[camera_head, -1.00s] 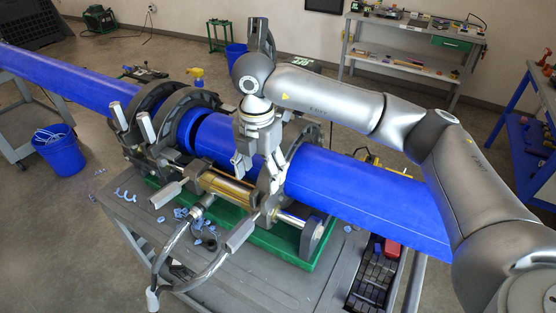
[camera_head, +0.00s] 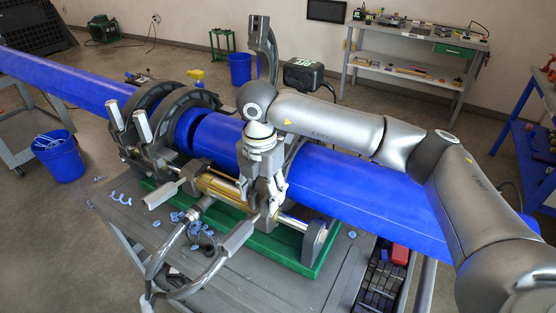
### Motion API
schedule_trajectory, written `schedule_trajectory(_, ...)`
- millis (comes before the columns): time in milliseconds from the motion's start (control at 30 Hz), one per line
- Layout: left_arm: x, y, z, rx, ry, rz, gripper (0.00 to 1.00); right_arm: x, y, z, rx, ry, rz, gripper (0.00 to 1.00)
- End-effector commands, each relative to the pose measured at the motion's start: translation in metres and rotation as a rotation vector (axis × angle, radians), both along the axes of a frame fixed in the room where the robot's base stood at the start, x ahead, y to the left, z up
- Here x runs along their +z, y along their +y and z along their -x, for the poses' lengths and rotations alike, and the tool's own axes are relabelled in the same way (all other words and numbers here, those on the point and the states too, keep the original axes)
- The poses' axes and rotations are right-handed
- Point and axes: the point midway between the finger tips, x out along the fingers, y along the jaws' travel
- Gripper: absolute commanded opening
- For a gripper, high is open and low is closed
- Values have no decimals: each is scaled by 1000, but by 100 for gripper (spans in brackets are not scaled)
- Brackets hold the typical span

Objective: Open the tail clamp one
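A long blue pipe (camera_head: 335,172) lies across the fusion cart's clamps. Two dark ring clamps (camera_head: 150,105) with upright light handles are closed around it at left. On the right section, a dark clamp half (camera_head: 262,42) stands upright behind the pipe, swung up off it. Another dark clamp (camera_head: 297,136) shows only partly behind my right arm. My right gripper (camera_head: 270,208) points down in front of the pipe, close to the brass cylinder (camera_head: 218,186) and the clamp hardware there. Its fingers blend with the metal, so their opening and any contact are unclear. My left gripper is out of view.
The machine stands on a green base (camera_head: 255,236) on a grey cart (camera_head: 120,215), with blue shavings beside it. A hose-fed handle frame (camera_head: 215,262) juts out in front. A tray of dark blocks (camera_head: 385,275) is at right. A blue bin (camera_head: 60,157) stands at left.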

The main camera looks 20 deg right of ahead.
Motion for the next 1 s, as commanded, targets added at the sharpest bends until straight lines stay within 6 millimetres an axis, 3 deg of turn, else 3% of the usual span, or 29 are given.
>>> schedule_trajectory(33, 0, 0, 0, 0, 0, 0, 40, 0, 0, 0, 0, 0, 0, 43)
schedule_trajectory(200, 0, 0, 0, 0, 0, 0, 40, 0, 0, 0, 0, 0, 0, 21)
schedule_trajectory(433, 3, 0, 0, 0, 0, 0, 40, 6, -1, -1, 0, -1, -1, 21)
schedule_trajectory(833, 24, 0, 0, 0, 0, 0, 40, 47, -8, -7, -2, -8, 0, 21)
schedule_trajectory(1000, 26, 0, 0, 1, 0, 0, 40, 54, -10, -8, -2, -7, 1, 21)
